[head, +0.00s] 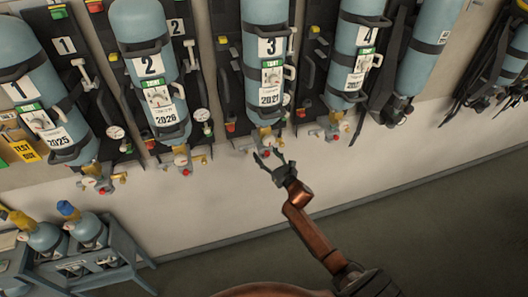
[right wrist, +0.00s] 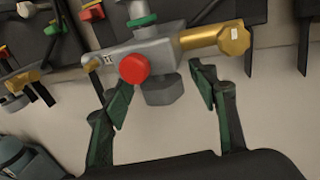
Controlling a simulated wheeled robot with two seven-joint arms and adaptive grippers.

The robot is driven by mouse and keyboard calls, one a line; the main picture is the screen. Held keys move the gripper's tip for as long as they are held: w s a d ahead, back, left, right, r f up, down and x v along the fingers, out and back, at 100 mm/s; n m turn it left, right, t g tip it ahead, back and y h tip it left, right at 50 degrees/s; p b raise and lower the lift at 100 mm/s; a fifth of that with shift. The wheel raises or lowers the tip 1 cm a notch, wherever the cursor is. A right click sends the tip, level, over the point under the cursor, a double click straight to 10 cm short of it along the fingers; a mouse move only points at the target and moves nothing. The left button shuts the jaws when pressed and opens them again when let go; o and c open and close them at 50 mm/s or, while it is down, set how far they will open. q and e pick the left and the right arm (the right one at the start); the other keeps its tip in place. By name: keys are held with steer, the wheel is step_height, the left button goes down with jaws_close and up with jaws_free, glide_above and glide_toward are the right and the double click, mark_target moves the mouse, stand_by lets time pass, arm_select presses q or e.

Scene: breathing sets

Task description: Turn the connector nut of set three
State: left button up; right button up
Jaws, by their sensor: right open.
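Set three is the blue cylinder (head: 270,48) marked 3 on the wall. At its lower end is a grey valve body (right wrist: 140,58) with a red round knob (right wrist: 133,68). A brass fitting (right wrist: 215,38) sticks out to the right in the right wrist view. A grey faceted nut (right wrist: 162,92) hangs under the body. I cannot tell for sure which part is the connector nut. My right gripper (head: 268,162) is open below the valve. In the right wrist view its fingers (right wrist: 163,92) stand either side of the grey nut, with gaps showing. My left gripper is out of view.
Set two (head: 150,62) hangs left of set three and set four (head: 355,50) hangs right, both close by. Set one (head: 40,85) is further left. A blue rack (head: 120,262) with small cylinders stands at lower left. The wall below the sets is bare.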

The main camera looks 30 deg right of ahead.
steer(key=shift+w, duration=0.55)
